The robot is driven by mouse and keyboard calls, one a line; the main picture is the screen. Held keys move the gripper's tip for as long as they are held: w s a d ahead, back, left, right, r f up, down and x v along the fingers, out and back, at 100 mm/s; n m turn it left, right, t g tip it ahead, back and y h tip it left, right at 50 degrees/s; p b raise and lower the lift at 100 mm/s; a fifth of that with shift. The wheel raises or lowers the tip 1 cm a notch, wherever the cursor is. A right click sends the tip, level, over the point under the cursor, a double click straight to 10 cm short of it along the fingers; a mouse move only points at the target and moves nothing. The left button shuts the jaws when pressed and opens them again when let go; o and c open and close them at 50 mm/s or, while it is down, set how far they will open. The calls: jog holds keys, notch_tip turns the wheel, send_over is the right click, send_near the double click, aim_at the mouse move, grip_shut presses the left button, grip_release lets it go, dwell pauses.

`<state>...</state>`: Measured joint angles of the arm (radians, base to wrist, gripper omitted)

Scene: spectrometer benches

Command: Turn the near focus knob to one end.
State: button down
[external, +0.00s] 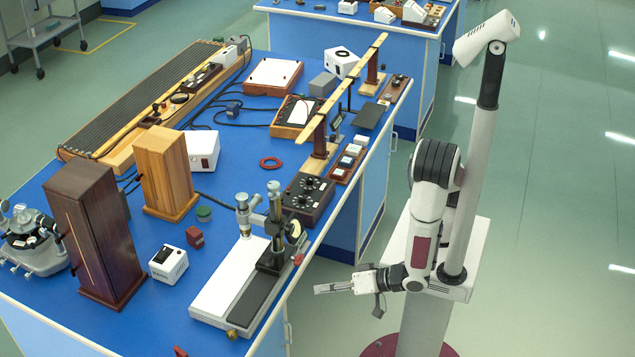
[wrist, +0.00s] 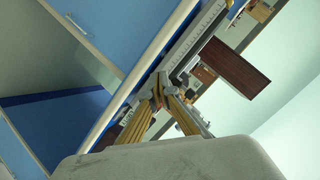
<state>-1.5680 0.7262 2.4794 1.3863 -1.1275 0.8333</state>
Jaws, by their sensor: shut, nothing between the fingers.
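A microscope instrument (external: 262,245) with upright posts stands on a long white-and-black base (external: 228,280) near the bench's right edge. A pale round knob (external: 293,229) shows on its right side, a small red part (external: 298,260) sits lower, and a brass knob (external: 232,334) is at the base's near end. I cannot tell for sure which one is the near focus knob. My gripper (external: 316,289) is shut and empty, right of the instrument, beyond the bench edge and apart from everything. In the wrist view its fingers (wrist: 158,88) come together in front of the bench edge.
A black dial box (external: 308,198) stands behind the instrument. A white meter (external: 168,264) and a dark wooden cabinet (external: 92,235) are to its left; a dark brown block (wrist: 233,67) shows in the wrist view. Free floor (external: 560,220) lies right of the bench.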

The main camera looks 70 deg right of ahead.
aim_at(290, 229)
jog(key=w+d+r+m+t+h, duration=0.1)
jog(key=r+m+t, duration=0.1)
jog(key=r, duration=0.3)
jog(key=w+d+r+m+t+h, duration=0.1)
jog(key=w+d+r+m+t, duration=0.1)
jog(key=r, duration=0.4)
jog(key=shift+d+r+m+t, duration=0.3)
jog(key=shift+m+t, duration=0.2)
jog(key=shift+t, duration=0.2)
jog(key=shift+w, duration=0.25)
jog(key=w, duration=0.6)
jog(key=shift+w, duration=0.25)
jog(key=shift+d, duration=0.15)
dwell(0.4)
jog(key=shift+d+f, duration=0.2)
jog(key=shift+f, duration=0.4)
jog(key=shift+d+f, duration=0.3)
dwell(0.8)
